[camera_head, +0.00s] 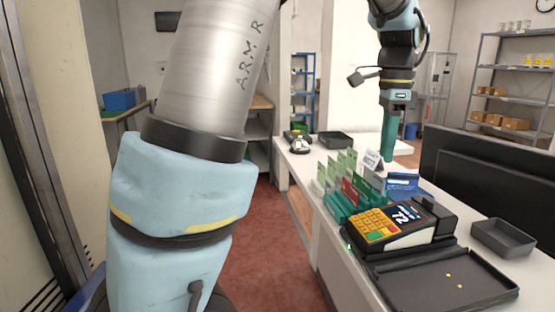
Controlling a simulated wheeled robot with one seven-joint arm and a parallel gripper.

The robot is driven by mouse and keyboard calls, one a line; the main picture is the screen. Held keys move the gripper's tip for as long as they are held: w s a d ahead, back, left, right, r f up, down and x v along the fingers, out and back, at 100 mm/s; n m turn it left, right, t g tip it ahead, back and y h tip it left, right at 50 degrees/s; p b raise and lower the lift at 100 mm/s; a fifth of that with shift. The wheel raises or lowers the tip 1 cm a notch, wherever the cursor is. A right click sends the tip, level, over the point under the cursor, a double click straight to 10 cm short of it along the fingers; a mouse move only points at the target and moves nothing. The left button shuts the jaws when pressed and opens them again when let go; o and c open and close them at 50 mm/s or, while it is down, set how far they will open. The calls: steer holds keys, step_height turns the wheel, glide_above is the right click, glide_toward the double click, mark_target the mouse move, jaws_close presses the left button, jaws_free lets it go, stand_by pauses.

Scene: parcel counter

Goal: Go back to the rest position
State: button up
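My arm rises large on the left of the head view and comes back down at the upper right. My gripper (391,130) hangs there, pointing down above the counter (307,160). A narrow teal-green part shows at its lower end. I cannot tell whether this is shut fingers or a held thing. A teal card rack (343,205) with pale green and red cards stands on the counter below and to the left of it. A blue and white box (402,184) and a small white sign (373,161) stand just below the gripper.
A card terminal (390,228) with yellow keys, a flat black tray (440,283) and a small grey tray (503,238) are on the near counter. A dark screen (490,177) stands at the right. A scanner (299,144) and a black tray (336,140) lie at the far end. Red floor (270,235) is clear.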

steer(key=s+a+f+n, duration=0.1)
steer(key=a+f+n, duration=0.4)
steer(key=a, duration=0.4)
steer(key=s+a+f+n+t, duration=0.1)
steer(key=s+a+f+n, duration=0.1)
steer(key=a+f+n, duration=0.4)
steer(key=s+a+f+n, duration=0.2)
steer(key=a+f+n, duration=0.3)
steer(key=a, duration=0.9)
steer(key=shift+a+f+n+t, duration=0.25)
steer(key=shift+f+n+t, duration=0.1)
steer(key=shift+n, duration=0.85)
